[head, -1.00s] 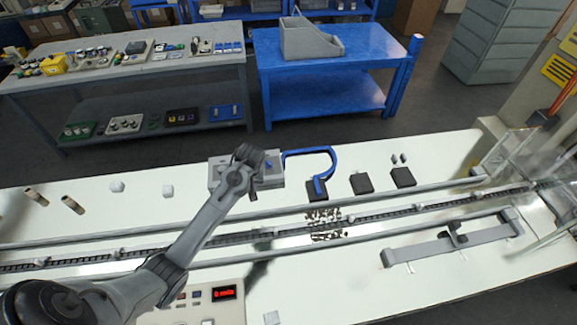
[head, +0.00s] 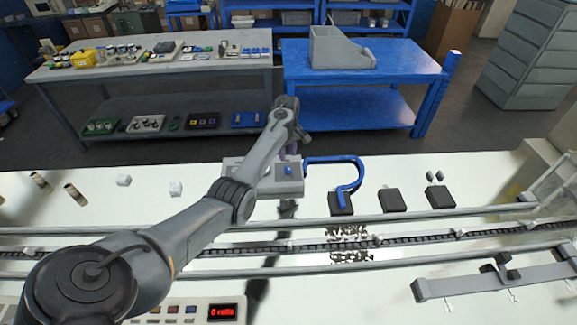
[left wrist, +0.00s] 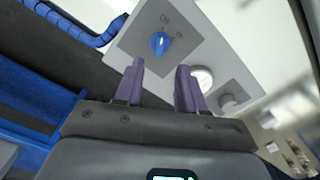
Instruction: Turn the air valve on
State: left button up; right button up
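The air valve is a grey box (head: 265,183) on the far side of the white bench, with a blue knob (head: 288,170) on it. In the left wrist view the blue knob (left wrist: 160,44) sits on a grey plate beside small ON/OFF-style lettering, too small to read surely. A round white gauge (left wrist: 202,79) is beside it. My left gripper (head: 292,150) is over the far side of the box. In the left wrist view its two purple fingers (left wrist: 158,70) are apart and empty, with the knob just beyond their tips, not between them. My right gripper is not in view.
A blue hose (head: 352,163) curves from the box's right side to a dark block (head: 341,203). A conveyor (head: 400,235) with rails runs along the bench in front. A blue table (head: 400,58) and a grey table (head: 150,70) stand behind.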

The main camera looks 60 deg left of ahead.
aim_at(287, 166)
pick_arm(q)
notch_tip(287, 166, down, 7)
jog(key=shift+r+b, duration=0.15)
jog(key=shift+b, duration=0.45)
grip_shut()
